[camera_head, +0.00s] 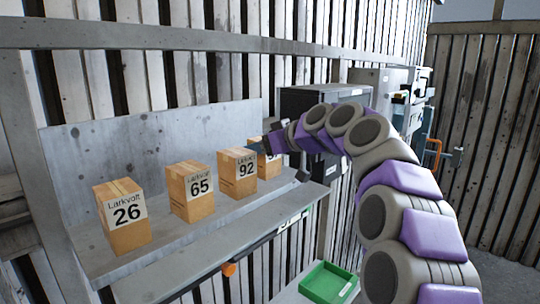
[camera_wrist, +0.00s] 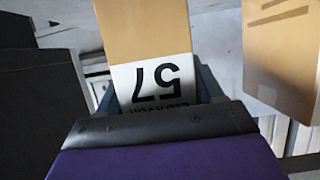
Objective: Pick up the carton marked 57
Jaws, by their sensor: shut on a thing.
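The carton marked 57 (camera_wrist: 150,38) fills the middle of the wrist view, its white label upside down. In the head view it is the last carton (camera_head: 268,165) at the right end of the row, with its label mostly hidden behind my gripper. My gripper (camera_wrist: 158,108) is shut on this carton, its jaws around the label end. In the head view my gripper (camera_head: 275,143) reaches in from the right. I cannot tell whether the carton touches the shelf.
Cartons marked 26 (camera_head: 122,218), 65 (camera_head: 189,192) and 92 (camera_head: 237,173) stand left of it on the grey metal shelf (camera_head: 185,250). The neighbouring carton (camera_wrist: 283,55) shows close by in the wrist view. A dark cabinet (camera_head: 312,100) stands behind; a green tray (camera_head: 328,284) is below.

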